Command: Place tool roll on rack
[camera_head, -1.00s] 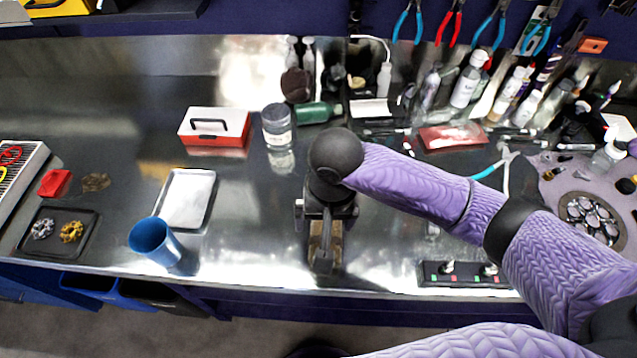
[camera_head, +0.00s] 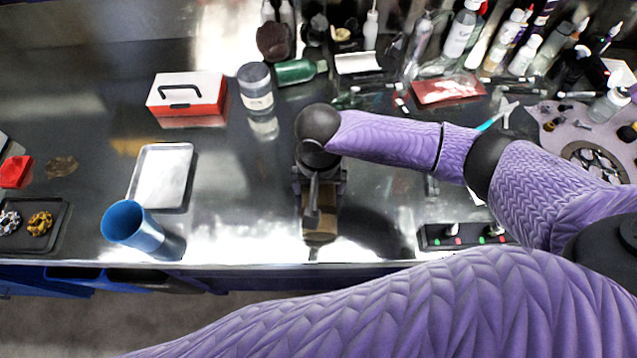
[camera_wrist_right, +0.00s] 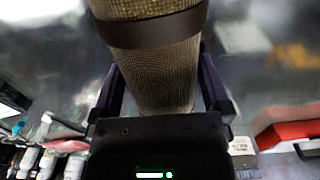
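The tool roll (camera_head: 321,226), a brown woven cylinder, shows below my right gripper (camera_head: 320,188), near the bench's front edge. In the right wrist view the tool roll (camera_wrist_right: 155,65) has a dark strap around it and lies between the two fingers of my right gripper (camera_wrist_right: 165,95). The fingers look shut on its sides. The gripper's body hides part of the roll in the head view. My left gripper is out of view. I cannot make out a rack in these frames.
A blue cup (camera_head: 132,226), a silver tray (camera_head: 162,176), a red and white toolbox (camera_head: 187,97) and a grey jar (camera_head: 256,88) stand to the left. A black switch box (camera_head: 463,235) lies to the right. Bottles crowd the back right. Bare bench lies around the gripper.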

